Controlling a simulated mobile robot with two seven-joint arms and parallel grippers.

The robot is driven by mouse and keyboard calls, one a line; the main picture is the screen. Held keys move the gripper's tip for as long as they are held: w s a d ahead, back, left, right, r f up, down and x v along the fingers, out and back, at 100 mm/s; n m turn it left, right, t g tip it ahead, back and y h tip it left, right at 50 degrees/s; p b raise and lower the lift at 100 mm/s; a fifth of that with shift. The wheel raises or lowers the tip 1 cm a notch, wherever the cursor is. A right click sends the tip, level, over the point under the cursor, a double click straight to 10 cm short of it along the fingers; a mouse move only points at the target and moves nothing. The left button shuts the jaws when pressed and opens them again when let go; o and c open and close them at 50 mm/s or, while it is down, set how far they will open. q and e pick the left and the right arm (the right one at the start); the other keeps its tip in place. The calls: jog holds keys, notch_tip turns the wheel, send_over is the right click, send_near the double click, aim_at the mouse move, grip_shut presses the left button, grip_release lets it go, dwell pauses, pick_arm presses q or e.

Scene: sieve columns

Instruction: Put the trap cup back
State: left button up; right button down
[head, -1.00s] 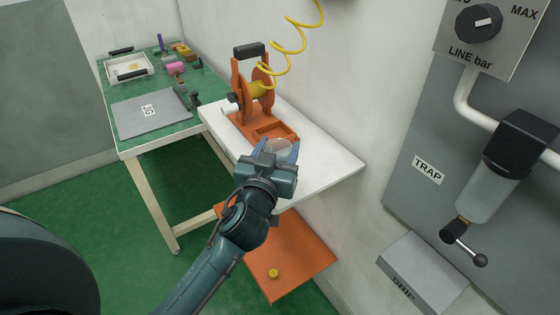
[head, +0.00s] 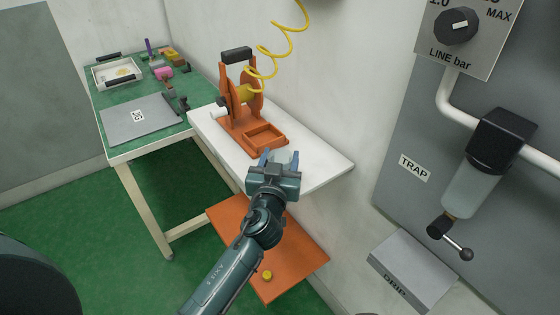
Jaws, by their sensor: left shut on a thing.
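My left gripper (head: 279,159) is over the front part of the white shelf, its blue fingers shut on a pale, translucent cup (head: 281,156). The gripper body hides most of the cup; I cannot tell whether it touches the shelf. On the grey wall panel at right, beside the TRAP label (head: 414,167), hangs the trap (head: 472,188), with a black head, a frosted body and a dark drain valve with a ball-ended lever. My right gripper is not in view.
The white shelf (head: 322,164) carries an orange reel stand (head: 238,104) with a coiled yellow hose. Below is an orange shelf (head: 290,262) with a small yellow piece (head: 267,275). A grey DRIP box (head: 412,268) juts out under the trap. A green-topped table (head: 118,152) stands at left.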

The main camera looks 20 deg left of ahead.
pick_arm(q)
jog(key=shift+f, duration=0.25)
jog(key=o, duration=1)
jog(key=shift+r, duration=0.15)
